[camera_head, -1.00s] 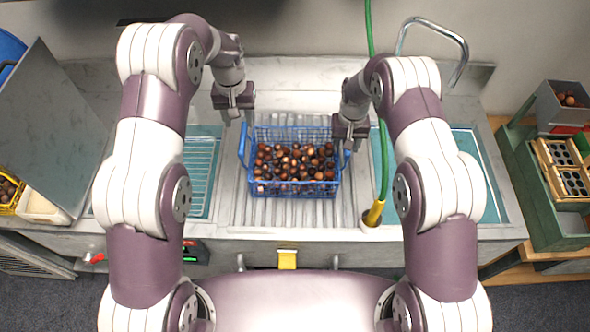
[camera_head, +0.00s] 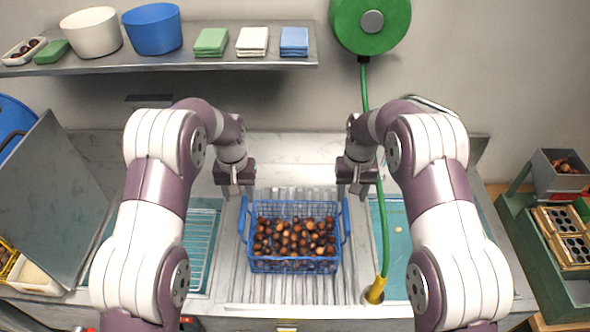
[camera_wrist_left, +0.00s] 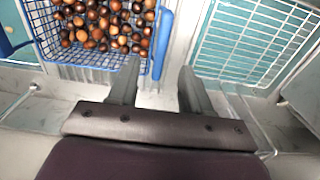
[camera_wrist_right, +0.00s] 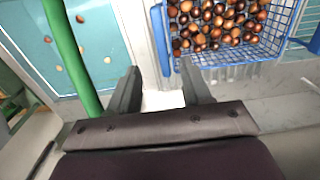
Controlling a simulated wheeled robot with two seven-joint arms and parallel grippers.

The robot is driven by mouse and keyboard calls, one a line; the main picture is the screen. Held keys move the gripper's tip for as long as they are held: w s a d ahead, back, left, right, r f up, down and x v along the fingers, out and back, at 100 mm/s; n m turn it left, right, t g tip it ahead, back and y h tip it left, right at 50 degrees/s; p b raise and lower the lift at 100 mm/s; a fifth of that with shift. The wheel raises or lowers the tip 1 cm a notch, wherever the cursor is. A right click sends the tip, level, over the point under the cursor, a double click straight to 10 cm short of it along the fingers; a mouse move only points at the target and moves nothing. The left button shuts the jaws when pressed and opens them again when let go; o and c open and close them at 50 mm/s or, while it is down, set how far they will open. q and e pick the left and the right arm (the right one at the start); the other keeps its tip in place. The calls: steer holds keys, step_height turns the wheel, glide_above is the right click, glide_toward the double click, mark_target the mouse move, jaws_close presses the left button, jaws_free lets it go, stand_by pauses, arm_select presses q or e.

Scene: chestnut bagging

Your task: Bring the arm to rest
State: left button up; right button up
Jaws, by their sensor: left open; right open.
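My left gripper (camera_head: 235,192) is open and empty, behind the left end of the blue wire basket (camera_head: 294,266). My right gripper (camera_head: 355,192) is open and empty, behind the basket's right end. The basket holds many chestnuts (camera_head: 290,240) and stands on the ribbed drainboard between two basins. In the left wrist view the basket's blue handle (camera_wrist_left: 162,42) lies beyond the open fingers (camera_wrist_left: 152,92), apart from them. In the right wrist view the other handle (camera_wrist_right: 161,40) lies beyond the open fingers (camera_wrist_right: 160,88), also apart.
A green hose (camera_head: 381,225) hangs from a reel (camera_head: 371,22) beside my right arm, ending in a yellow nozzle (camera_head: 376,290). A shelf (camera_head: 200,57) with tubs and cloths is above. A tilted grey panel (camera_head: 52,205) stands at left; a green rack (camera_head: 530,245) at right.

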arm_select(q)
steer(key=shift+w+f, duration=0.1)
steer(key=shift+f, duration=0.05)
arm_select(e)
steer(key=shift+w+f, duration=0.1)
steer(key=shift+f, duration=0.05)
arm_select(q)
steer(key=s+a+f+b, duration=0.1)
steer(key=s+b, duration=0.5)
steer(key=s, duration=0.6)
steer(key=s+a+f+t+b, duration=0.1)
steer(key=s+b, duration=0.4)
steer(key=s, duration=0.7)
steer(key=shift+s+a+f+b, duration=0.35)
steer(key=shift+a+f, duration=0.35)
steer(key=shift+a, duration=0.4)
arm_select(e)
steer(key=s+d+f, duration=0.2)
steer(key=s, duration=1)
steer(key=s+d+f+t, duration=0.1)
steer(key=s+d, duration=0.1)
steer(key=s, duration=1)
steer(key=shift+s+f, duration=0.25)
steer(key=shift+f, duration=0.15)
steer(key=shift+s, duration=0.1)
